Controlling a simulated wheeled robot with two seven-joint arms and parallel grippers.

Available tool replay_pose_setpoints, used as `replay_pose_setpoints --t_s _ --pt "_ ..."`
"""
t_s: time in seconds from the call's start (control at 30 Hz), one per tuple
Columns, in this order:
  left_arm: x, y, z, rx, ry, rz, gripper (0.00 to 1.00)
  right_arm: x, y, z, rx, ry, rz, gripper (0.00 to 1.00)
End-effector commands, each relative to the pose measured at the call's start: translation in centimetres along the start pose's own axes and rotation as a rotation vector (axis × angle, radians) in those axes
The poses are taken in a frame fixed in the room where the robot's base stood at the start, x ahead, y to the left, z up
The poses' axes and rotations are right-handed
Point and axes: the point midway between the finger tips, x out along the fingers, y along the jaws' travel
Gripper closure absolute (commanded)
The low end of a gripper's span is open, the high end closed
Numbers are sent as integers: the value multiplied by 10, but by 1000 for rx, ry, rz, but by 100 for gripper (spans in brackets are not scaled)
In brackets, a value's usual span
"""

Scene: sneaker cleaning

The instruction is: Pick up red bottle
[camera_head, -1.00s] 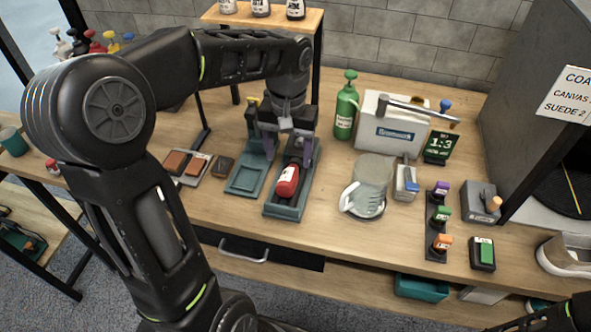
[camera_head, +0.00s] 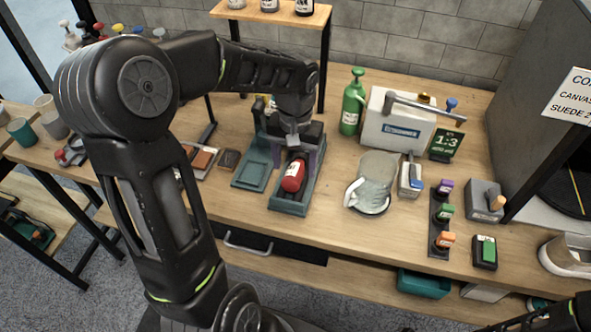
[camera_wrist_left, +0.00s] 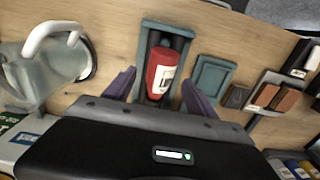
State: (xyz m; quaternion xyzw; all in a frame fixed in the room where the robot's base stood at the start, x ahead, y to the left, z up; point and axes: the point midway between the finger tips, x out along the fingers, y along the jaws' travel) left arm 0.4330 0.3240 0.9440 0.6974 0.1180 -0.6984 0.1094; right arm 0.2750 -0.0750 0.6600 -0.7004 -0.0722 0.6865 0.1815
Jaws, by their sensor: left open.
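The red bottle (camera_head: 293,176) lies in a dark teal tray (camera_head: 290,207) near the middle of the workbench. It also shows in the left wrist view (camera_wrist_left: 164,71), with a white label on its side. My left gripper (camera_head: 296,152) is open over the tray. In the left wrist view its two purple fingers (camera_wrist_left: 160,90) stand on either side of the bottle, apart from it as far as I can see. The bottle's rear end is hidden by the gripper. My right gripper is not clearly in view; only a dark part of that arm shows at the lower right corner.
An empty teal tray (camera_head: 250,176) sits left of the bottle's tray. A clear pitcher (camera_head: 374,185) stands to the right. A green bottle (camera_head: 352,105) and a white machine (camera_head: 395,128) stand behind. A rack of small coloured-top bottles (camera_head: 441,225) is farther right.

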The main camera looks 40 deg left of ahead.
Motion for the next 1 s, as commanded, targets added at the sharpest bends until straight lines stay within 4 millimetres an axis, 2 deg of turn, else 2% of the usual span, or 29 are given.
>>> replay_pose_setpoints --t_s 0.1,0.23,0.8,1.0 --pt "17 0 1 -1 -5 -1 34 -5 -2 0 1 -1 2 64" --pt "27 0 0 0 -2 1 34 -5 -2 1 1 -2 2 64" --pt "27 0 0 -1 0 0 34 -5 -2 1 1 -2 2 64" --pt "27 0 0 -1 0 0 49 -5 -2 1 1 -2 2 64"
